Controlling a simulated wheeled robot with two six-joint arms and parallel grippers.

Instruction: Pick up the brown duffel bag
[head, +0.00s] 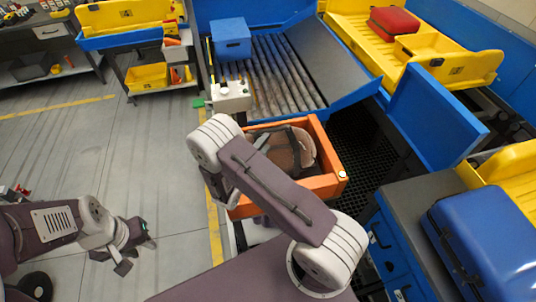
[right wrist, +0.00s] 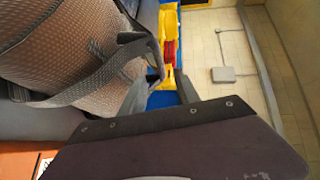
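The brown duffel bag (head: 283,150) lies in an orange tray (head: 328,162) in the head view, partly hidden behind my right arm. In the right wrist view, the bag (right wrist: 75,45) fills the upper left, with a dark strap (right wrist: 105,75) across its woven side. My right gripper (right wrist: 161,88) is open, its two fingers apart just right of the bag. A strap loop comes close to its left finger; I cannot tell whether they touch. In the head view my right gripper is hidden by the arm. My left gripper (head: 138,254) is open and empty above the floor.
A roller conveyor with a blue box (head: 231,38) lies behind the tray. A red case (head: 393,22) sits in a yellow tray at upper right. A blue suitcase (head: 490,240) stands at lower right.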

